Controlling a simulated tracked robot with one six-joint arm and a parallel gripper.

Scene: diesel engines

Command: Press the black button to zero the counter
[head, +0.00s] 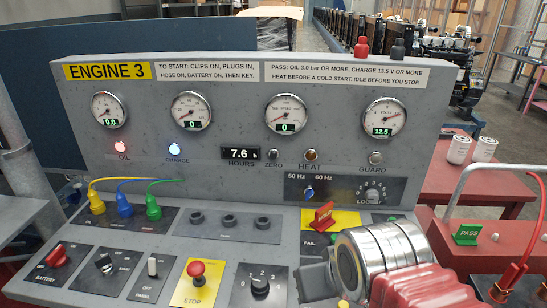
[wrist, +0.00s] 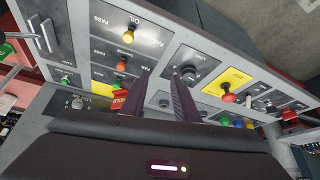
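The hours counter (head: 240,154) on the upright grey panel reads 7.6 h. Just right of it is the small dark round button (head: 273,154) with a bright rim, labelled ZERO. I cannot make out this button in the wrist view. My arm comes in at the lower right of the head view, in front of the lower panel, below and right of the button. In the wrist view my gripper (wrist: 164,74) has its two dark fingers apart with nothing between them. The sloping panel shows beyond them. The fingers are not clear in the head view.
Right of the button are the HEAT lamp (head: 310,155) and GUARD (head: 376,158). A red bench with a metal rail is at right. The space before the upright panel's middle is clear.

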